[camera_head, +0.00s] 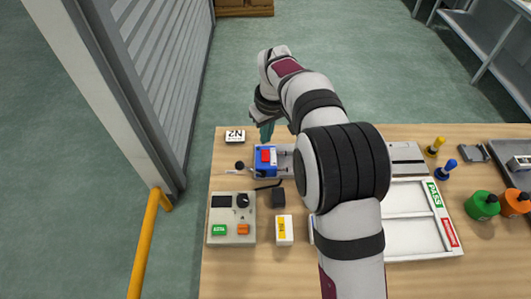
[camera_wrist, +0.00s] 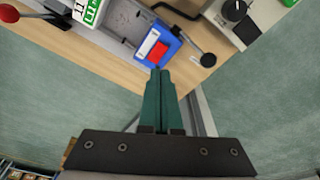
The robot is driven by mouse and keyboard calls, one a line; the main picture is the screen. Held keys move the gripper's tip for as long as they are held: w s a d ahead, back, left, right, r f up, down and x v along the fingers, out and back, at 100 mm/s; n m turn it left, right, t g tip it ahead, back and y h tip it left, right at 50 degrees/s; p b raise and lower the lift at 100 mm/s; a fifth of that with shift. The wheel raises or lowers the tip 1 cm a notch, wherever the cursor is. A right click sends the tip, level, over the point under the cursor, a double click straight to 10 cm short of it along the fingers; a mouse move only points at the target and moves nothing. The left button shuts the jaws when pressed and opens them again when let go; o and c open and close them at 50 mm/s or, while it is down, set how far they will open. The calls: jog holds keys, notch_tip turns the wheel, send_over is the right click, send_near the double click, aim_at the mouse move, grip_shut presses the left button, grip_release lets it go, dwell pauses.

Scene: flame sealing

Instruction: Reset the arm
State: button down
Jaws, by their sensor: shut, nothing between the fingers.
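My gripper (camera_head: 267,131) is at the far left part of the bench, above and just behind a blue block with a red top (camera_head: 265,157). In the wrist view my gripper's green fingers (camera_wrist: 160,75) are shut together with nothing between them. Their tips appear close to the blue block's edge (camera_wrist: 170,45) in that view; I cannot tell the exact gap. My arm reaches across the bench from the front and hides part of its middle.
A control box (camera_head: 232,218) stands at the front left. A white tray (camera_head: 410,235) with PASS and red labels lies right of my arm. Green (camera_head: 482,205) and orange (camera_head: 515,202) bottles stand at the right. A yellow rail (camera_head: 147,245) and grey shutter wall (camera_head: 165,70) stand left.

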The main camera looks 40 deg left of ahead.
jog(key=w+d+r+m, duration=0.1)
jog(key=d+r+m, duration=0.25)
jog(key=d, duration=0.35)
jog(key=w+d+r+m, duration=0.2)
jog(key=d+r, duration=0.2)
jog(key=d, duration=0.3)
jog(key=s+d+r+m, duration=0.2)
jog(key=s+d+m, duration=0.1)
jog(key=d, duration=0.5)
jog(key=s+d+r+m, duration=0.2)
jog(key=s+d+m, duration=0.1)
jog(key=d, duration=0.4)
jog(key=s+d+f+m, duration=0.1)
jog(key=s+d+m, duration=0.3)
jog(key=s, duration=0.3)
jog(key=s+d+f+m, duration=0.2)
jog(key=s+d+m, duration=0.3)
jog(key=s+d, duration=0.2)
jog(key=shift+s+f+g, duration=0.25)
jog(key=shift+s+g, duration=0.05)
jog(key=shift+s, duration=0.45)
